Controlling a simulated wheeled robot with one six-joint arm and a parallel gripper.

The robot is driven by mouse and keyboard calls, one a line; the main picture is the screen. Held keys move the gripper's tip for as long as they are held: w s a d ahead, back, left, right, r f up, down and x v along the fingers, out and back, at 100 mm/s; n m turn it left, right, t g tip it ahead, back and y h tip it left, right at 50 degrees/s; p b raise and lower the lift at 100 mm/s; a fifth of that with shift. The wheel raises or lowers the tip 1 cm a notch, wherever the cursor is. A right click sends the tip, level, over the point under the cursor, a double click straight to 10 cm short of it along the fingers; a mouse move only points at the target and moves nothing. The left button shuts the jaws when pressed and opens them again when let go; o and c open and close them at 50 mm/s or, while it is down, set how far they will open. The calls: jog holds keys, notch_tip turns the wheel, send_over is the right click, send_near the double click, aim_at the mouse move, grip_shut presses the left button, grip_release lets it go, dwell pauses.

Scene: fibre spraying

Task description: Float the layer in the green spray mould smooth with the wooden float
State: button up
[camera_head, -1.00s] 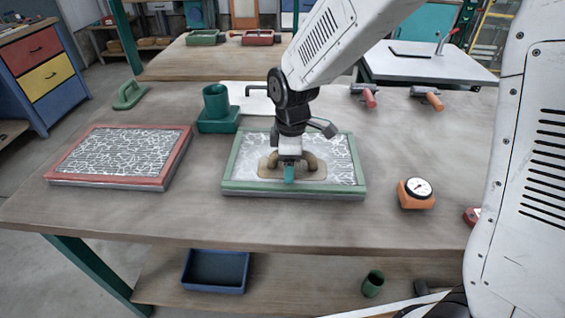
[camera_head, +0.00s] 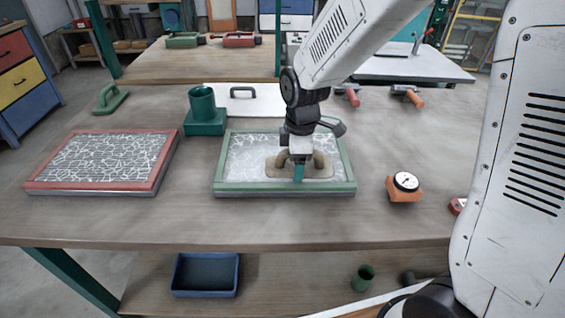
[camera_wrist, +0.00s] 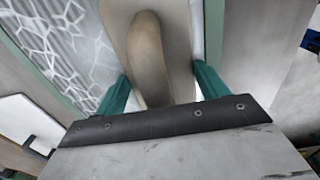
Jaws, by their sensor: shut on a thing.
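The green spray mould (camera_head: 285,190) is a shallow green-framed tray on the table, holding a whitish layer. The wooden float (camera_head: 274,172) lies flat over the layer, right of the mould's middle. My gripper (camera_head: 298,172) is shut on its arched handle from above. In the wrist view, the teal fingers of my gripper (camera_wrist: 161,90) stand on either side of the float handle (camera_wrist: 150,60). White web-like strands over a grey ribbed ground show left of the float in that view. The layer under the float is hidden.
A red-framed mould (camera_head: 155,182) with a coarse web layer lies left. A green cup on a block (camera_head: 203,118) and a white board with a handle (camera_head: 262,104) stand behind. An orange dial gauge (camera_head: 405,188) sits right. A green float-like tool (camera_head: 110,98) lies far left.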

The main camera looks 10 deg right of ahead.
aim_at(320, 150)
jog(key=shift+s+d+f, duration=0.6)
jog(key=shift+s+d, duration=0.15)
jog(key=shift+d, duration=0.05)
jog(key=d+r, duration=0.2)
jog(key=d, duration=0.1)
jog(key=shift+w+d+r, duration=0.15)
jog(key=shift+w+r, duration=0.05)
jog(key=shift+r, duration=0.05)
jog(key=r, duration=0.1)
jog(key=a+r, duration=0.2)
jog(key=shift+w+a+r, duration=0.1)
jog(key=shift+a+r, duration=0.15)
jog(key=shift+r, duration=0.1)
jog(key=shift+a+r, duration=0.1)
jog(key=shift+r, duration=0.25)
